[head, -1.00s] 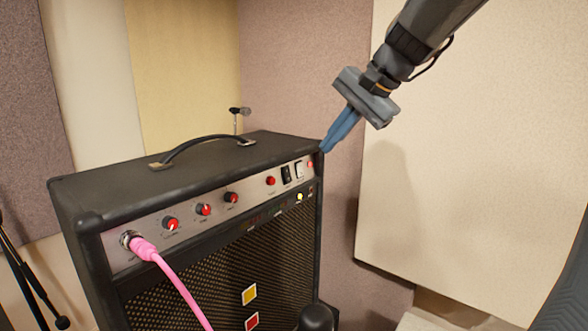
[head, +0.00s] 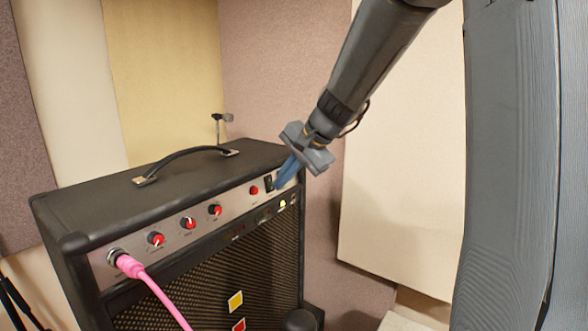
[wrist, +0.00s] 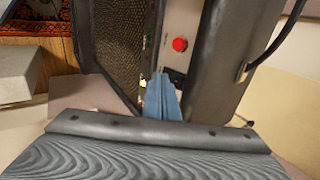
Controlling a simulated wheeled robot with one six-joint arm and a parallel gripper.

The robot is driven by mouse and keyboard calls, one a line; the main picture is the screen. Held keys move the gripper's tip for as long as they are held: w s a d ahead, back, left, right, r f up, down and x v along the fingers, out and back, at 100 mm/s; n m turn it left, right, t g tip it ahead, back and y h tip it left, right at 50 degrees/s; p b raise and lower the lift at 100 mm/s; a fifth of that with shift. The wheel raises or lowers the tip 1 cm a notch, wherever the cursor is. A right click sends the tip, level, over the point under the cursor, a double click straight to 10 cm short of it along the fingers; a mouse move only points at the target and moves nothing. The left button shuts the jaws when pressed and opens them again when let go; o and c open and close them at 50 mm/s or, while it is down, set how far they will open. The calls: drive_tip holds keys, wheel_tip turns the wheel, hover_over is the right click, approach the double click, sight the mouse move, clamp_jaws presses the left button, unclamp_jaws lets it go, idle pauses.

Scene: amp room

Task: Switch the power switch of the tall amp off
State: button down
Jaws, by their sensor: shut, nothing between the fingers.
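The tall amp (head: 150,195) is a black cabinet with a metal control strip and a dark grille. A black rocker switch (head: 269,184) sits right of the red knobs; the wrist view shows a dark part of it (wrist: 174,75) beyond the fingertips. My gripper (head: 279,185) is shut and empty, its blue fingers slanting down to the strip's right end, just right of the black switch. In the wrist view the shut fingers (wrist: 160,80) reach the panel. The fingers hide the strip's right end. I cannot tell whether they touch it.
A pink cable (head: 150,285) is plugged in at the strip's left end. A yellow light (head: 282,203) glows under the switch area. A carry handle (head: 185,160) arches over the amp's top. A microphone (head: 221,118) shows behind. A pale wall panel (head: 395,210) stands at right.

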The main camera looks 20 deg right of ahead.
drive_tip(key=shift+w+a+f, duration=0.2)
drive_tip(key=shift+w+a, duration=0.15)
drive_tip(key=shift+w, duration=0.15)
drive_tip(key=shift+w+a+f, duration=0.1)
drive_tip(key=shift+f, duration=0.05)
idle(0.4)
drive_tip(key=shift+r+p, duration=0.6)
drive_tip(key=shift+r, duration=0.2)
